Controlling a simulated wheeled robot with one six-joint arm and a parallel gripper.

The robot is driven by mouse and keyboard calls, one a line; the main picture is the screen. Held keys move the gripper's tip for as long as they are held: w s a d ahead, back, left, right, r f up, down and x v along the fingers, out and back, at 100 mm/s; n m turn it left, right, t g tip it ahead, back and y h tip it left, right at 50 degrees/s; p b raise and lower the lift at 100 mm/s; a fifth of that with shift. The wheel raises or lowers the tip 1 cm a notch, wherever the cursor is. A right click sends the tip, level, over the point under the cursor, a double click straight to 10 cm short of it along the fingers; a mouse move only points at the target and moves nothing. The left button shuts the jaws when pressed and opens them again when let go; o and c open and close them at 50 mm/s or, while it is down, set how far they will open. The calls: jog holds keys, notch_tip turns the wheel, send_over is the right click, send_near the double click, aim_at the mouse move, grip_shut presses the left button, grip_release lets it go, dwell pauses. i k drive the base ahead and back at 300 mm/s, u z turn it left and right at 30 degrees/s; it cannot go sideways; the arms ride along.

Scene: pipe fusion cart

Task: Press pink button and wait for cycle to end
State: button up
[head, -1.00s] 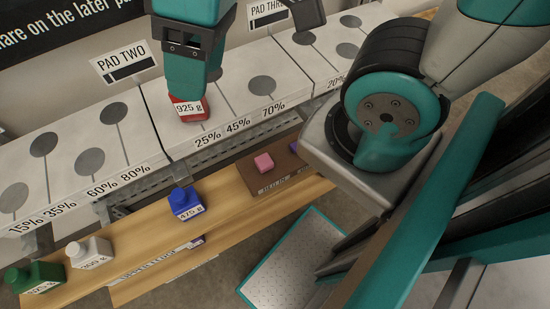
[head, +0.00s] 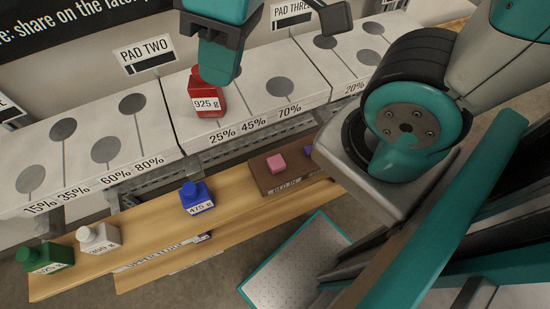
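The pink button (head: 276,161) is a small raised block on a brown box (head: 264,185) at the right end of the wooden shelf. My gripper (head: 220,72) is at the top of the head view, far up and left of the button. It is just in front of a red bottle (head: 207,104) labelled 925 g and hides part of its top. Only one finger shows clearly, so the gap between the fingers is hidden.
A blue bottle (head: 195,197) labelled 475 g, a white bottle (head: 98,238) and a green bottle (head: 45,256) stand on the wooden shelf (head: 145,220). The shelf between the blue bottle and brown box is clear. A metal-topped platform (head: 298,262) is below.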

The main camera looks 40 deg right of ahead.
aim_at(276, 164)
jog(key=z, duration=1.1)
jog(key=k, duration=1.05)
jog(key=u, duration=1.55)
